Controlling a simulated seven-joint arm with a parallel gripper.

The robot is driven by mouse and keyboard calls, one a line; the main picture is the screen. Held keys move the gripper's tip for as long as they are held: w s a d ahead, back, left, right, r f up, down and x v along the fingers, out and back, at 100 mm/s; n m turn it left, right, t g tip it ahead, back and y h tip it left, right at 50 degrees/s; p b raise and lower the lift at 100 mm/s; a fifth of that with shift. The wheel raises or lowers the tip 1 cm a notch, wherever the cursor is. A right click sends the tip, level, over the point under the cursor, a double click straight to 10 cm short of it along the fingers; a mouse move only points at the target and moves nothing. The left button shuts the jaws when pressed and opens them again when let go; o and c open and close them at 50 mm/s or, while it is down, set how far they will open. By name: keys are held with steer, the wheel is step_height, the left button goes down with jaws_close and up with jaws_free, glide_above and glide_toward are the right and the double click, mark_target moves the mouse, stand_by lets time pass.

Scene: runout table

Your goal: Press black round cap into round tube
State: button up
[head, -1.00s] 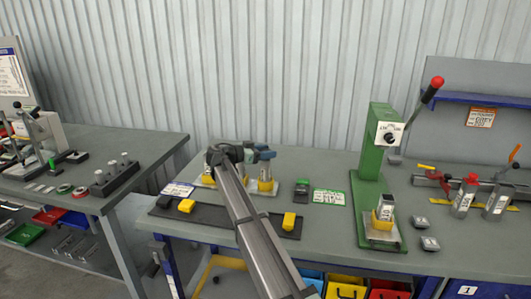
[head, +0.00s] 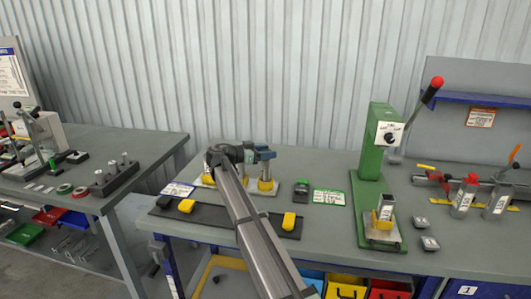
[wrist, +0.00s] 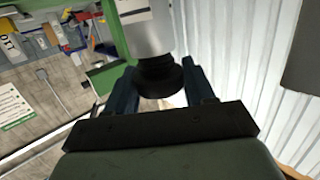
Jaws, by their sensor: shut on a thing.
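My gripper (head: 266,153) is over the table's back middle, above a grey round tube (head: 266,172) upright in a yellow holder. In the wrist view my gripper's dark blue fingers (wrist: 170,88) are shut on the black round cap (wrist: 160,80), one finger on each side. The tube also shows in the wrist view (wrist: 145,35), with its end right at the cap's narrower part and roughly in line with it. I cannot tell how far the cap sits inside the tube. In the head view the cap is not clearly visible between the fingers.
A green lever press (head: 370,165) stands at the right with a square tube (head: 385,206) on its base. A small green and black block (head: 301,188) and a green-edged label (head: 329,198) lie beside the holders. A dark strip (head: 228,219) with yellow blocks runs along the front.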

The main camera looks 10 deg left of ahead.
steer(key=shift+f, duration=0.4)
steer(key=o, duration=1.1)
steer(key=shift+a, duration=0.1)
steer(key=v, duration=1.3)
steer(key=shift+s+a, duration=0.2)
steer(key=shift+s, duration=0.1)
steer(key=shift+c, duration=0.3)
